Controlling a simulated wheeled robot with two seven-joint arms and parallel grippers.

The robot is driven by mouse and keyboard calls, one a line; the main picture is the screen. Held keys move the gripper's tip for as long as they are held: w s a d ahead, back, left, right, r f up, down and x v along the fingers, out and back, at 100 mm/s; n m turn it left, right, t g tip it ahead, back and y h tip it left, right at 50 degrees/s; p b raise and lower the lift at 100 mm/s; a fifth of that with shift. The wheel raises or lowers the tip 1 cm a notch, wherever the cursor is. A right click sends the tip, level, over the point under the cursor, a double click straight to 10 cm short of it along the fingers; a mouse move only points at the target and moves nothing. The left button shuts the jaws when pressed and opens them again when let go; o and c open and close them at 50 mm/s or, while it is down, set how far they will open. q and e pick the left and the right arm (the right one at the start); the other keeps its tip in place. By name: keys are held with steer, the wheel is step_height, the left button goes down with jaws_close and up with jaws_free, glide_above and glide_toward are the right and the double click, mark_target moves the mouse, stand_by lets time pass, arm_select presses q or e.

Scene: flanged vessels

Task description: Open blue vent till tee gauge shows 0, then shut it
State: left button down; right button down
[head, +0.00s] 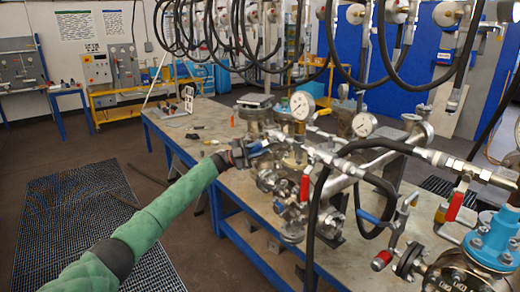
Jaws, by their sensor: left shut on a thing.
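My left gripper (256,148), at the end of my green-sleeved arm, is at the left side of the pipework on the bench. It is shut on a small blue part there, which looks like the blue vent; the fingers hide most of it, so I cannot tell how far it is turned. A round white-faced gauge (302,105) stands upright just right of the gripper. A second gauge (364,124) sits further right on the pipework. I cannot tell which is the tee gauge, and the needles are too small to read. My right gripper is not in view.
Red-handled valves (304,188) and a blue-handled part (368,217) lie right of the gripper. Black hoses (315,220) loop in front of and above the pipework. A teal flanged vessel (494,240) stands at lower right. The bench's left part (200,125) is mostly clear.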

arm_select(q)
steer(key=s+d+n+t, duration=0.1)
steer(key=n+t, duration=0.3)
steer(key=n, duration=0.1)
steer(key=s+d+f+n+t+h, duration=0.1)
steer(key=n+t, duration=0.4)
steer(key=n, duration=0.1)
steer(key=s+d+f+n+t+h, duration=0.1)
steer(key=s+n+t, duration=0.1)
steer(key=n+t, duration=0.2)
steer(key=shift+n, duration=0.8)
steer(key=shift+t, duration=0.4)
steer(key=c, duration=1.3)
jaws_free()
steer(key=shift+o, duration=0.2)
steer(key=b+v, duration=0.2)
steer(key=v, duration=0.5)
steer(key=shift+a+f, duration=0.25)
steer(key=shift+a, duration=0.05)
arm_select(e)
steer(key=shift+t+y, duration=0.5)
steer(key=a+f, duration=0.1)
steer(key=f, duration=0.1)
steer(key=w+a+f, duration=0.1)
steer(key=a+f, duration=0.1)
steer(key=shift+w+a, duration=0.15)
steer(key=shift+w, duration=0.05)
